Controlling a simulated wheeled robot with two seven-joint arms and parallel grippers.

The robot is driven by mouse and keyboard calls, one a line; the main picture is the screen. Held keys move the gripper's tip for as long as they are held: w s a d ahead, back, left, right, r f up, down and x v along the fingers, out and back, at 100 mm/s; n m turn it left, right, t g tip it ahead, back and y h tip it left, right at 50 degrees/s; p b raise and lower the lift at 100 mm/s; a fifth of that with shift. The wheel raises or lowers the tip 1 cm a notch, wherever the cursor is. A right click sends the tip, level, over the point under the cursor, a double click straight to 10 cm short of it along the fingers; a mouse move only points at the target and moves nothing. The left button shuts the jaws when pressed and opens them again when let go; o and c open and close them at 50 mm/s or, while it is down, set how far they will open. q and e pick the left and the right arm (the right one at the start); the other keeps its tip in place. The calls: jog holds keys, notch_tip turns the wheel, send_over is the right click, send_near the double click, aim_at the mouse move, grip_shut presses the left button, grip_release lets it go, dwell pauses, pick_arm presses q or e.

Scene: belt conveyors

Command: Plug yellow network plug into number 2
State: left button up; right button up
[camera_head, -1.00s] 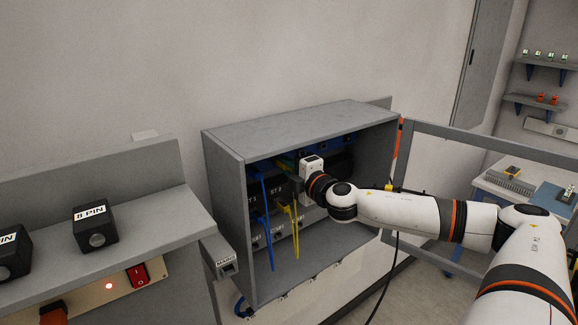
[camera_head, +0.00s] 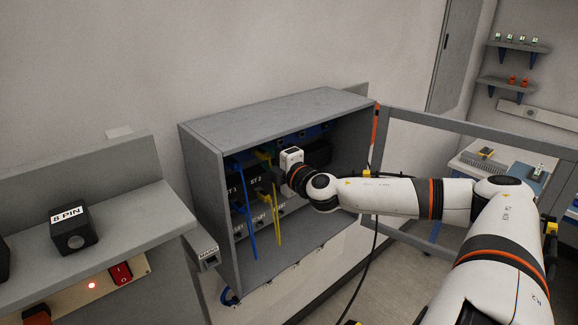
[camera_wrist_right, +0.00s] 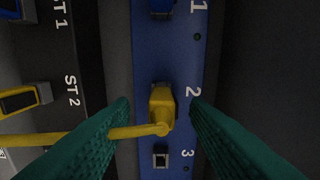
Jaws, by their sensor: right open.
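In the right wrist view the yellow network plug (camera_wrist_right: 162,105) sits at the socket beside the number 2 (camera_wrist_right: 193,92) on the blue panel (camera_wrist_right: 185,60). It covers that socket and looks inserted; its depth cannot be told. My right gripper (camera_wrist_right: 160,118) is open, with one green finger on each side of the plug and visible gaps between. The yellow cable (camera_wrist_right: 90,137) runs from the plug to the left, passing the left finger. In the head view my right gripper (camera_head: 270,177) is inside the grey cabinet (camera_head: 262,108), and its fingertips are hard to see. My left gripper is out of view.
Another yellow plug (camera_wrist_right: 20,102) is at ST 2. Blue (camera_head: 242,215) and yellow cables hang in the cabinet. A shelf with a box marked 8 PIN (camera_head: 73,234) stands left.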

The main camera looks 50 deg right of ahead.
jog(key=shift+s+a+r+p, duration=0.1)
jog(key=shift+s+r+p, duration=0.1)
jog(key=shift+s+p, duration=0.3)
jog(key=shift+s+a+r+p, duration=0.1)
jog(key=shift+s+r+p, duration=0.05)
jog(key=shift+s+p, duration=0.3)
jog(key=s+a+p, duration=0.1)
jog(key=s+p, duration=0.1)
jog(key=s, duration=0.7)
jog(key=shift+f, duration=0.25)
